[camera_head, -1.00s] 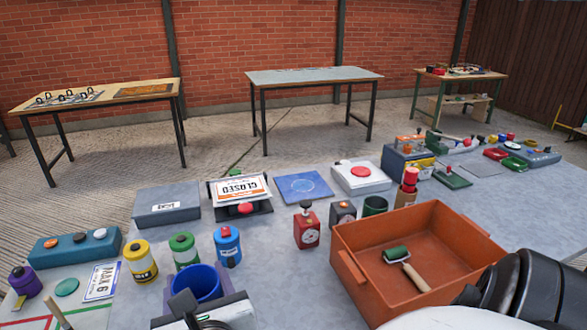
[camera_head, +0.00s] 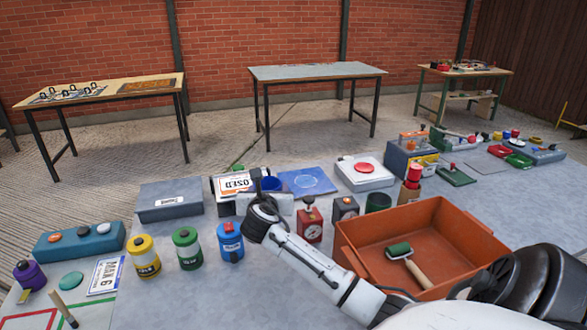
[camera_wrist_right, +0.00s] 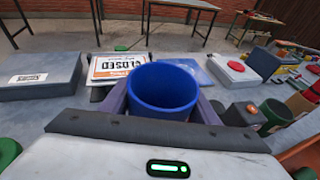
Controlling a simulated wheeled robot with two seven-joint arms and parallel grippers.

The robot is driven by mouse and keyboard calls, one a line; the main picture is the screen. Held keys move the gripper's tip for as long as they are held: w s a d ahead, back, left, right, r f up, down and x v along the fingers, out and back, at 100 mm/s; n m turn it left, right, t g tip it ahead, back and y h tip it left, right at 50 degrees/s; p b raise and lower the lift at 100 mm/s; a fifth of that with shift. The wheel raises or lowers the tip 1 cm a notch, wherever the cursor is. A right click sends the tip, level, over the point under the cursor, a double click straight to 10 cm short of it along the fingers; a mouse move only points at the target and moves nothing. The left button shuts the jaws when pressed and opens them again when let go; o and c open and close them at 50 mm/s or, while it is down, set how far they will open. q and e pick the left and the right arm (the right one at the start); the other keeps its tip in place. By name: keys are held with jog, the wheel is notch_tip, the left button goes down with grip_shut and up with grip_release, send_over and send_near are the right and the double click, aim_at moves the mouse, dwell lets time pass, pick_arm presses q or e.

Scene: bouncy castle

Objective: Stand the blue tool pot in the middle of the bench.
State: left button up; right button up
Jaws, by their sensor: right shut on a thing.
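The blue tool pot (camera_head: 268,184) shows as a small strip of blue beyond my right gripper (camera_head: 262,190) in the head view. In the right wrist view the pot (camera_wrist_right: 163,85) is upright with its open mouth facing up, between the two gripper fingers, which are shut on it. The grey bench (camera_head: 225,285) lies below. The pot is in front of the blue square plate (camera_head: 305,181) and beside the CLOSED sign (camera_head: 230,184). Its base is hidden, so I cannot tell its height above the bench. My left gripper is not in view.
An orange tray (camera_head: 440,215) with a green roller stands right of my arm. Blue (camera_head: 230,241), green (camera_head: 186,247) and yellow (camera_head: 143,255) canisters stand to the left. A red timer (camera_head: 309,224) stands close to the gripper. The bench front at centre left is clear.

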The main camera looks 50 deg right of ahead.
notch_tip(320, 180, down, 10)
jog(key=b, duration=0.7)
jog(key=shift+d, duration=0.15)
jog(key=shift+b, duration=0.35)
jog(key=shift+r, duration=0.15)
jog(key=o, duration=1.2)
jog(key=shift+f, duration=0.25)
jog(key=shift+o, duration=0.4)
jog(key=shift+r, duration=0.1)
jog(key=p+v, duration=0.2)
jog(key=v, duration=1)
